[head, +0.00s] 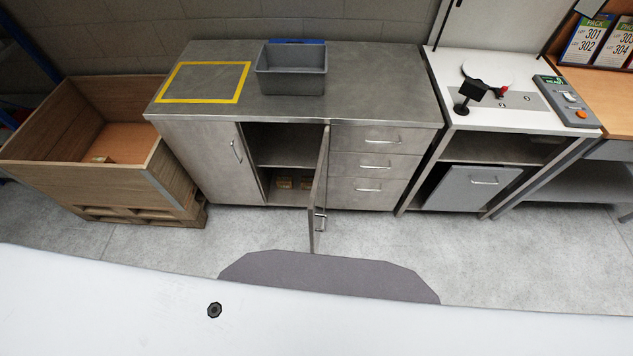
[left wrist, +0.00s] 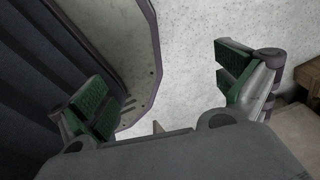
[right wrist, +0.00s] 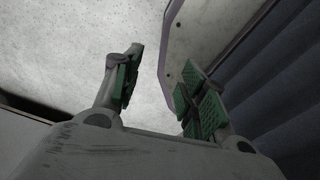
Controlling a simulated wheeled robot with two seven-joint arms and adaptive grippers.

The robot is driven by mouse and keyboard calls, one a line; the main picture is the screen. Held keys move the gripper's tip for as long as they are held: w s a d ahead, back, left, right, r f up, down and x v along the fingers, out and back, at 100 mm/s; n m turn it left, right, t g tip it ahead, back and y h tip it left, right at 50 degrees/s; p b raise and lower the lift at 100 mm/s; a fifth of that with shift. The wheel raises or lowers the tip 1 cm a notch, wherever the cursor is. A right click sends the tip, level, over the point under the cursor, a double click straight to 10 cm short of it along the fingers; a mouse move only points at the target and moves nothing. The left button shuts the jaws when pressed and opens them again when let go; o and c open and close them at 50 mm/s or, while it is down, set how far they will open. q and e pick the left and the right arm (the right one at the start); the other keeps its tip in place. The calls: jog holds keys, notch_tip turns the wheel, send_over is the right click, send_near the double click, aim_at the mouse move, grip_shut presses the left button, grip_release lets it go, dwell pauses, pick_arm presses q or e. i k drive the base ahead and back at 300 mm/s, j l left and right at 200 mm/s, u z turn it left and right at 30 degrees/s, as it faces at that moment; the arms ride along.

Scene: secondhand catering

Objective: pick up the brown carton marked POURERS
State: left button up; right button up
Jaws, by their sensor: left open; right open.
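My left gripper (left wrist: 165,85) is open and empty, with green pads apart over bare floor. My right gripper (right wrist: 163,90) is also open and empty. Neither gripper shows in the head view, and both are away from the cabinet.
The cabinet door (head: 319,190) stands open toward me. A grey bin (head: 291,82) and yellow outline (head: 238,97) are on the steel top (head: 370,95). A wooden crate (head: 150,180) on a pallet stands left; a white-topped bench (head: 510,62) stands right. Floor in front is clear.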

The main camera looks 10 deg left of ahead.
aim_at(307, 181)
jog(key=j+z, duration=0.3)
jog(key=k+j+z, duration=0.15)
jog(key=j+z, duration=0.15)
jog(key=j, duration=0.15)
jog(key=k+j+z, duration=0.1)
jog(key=j+z, duration=0.2)
jog(key=k+j+z, duration=0.4)
jog(key=j+z, duration=0.2)
jog(key=j, duration=0.15)
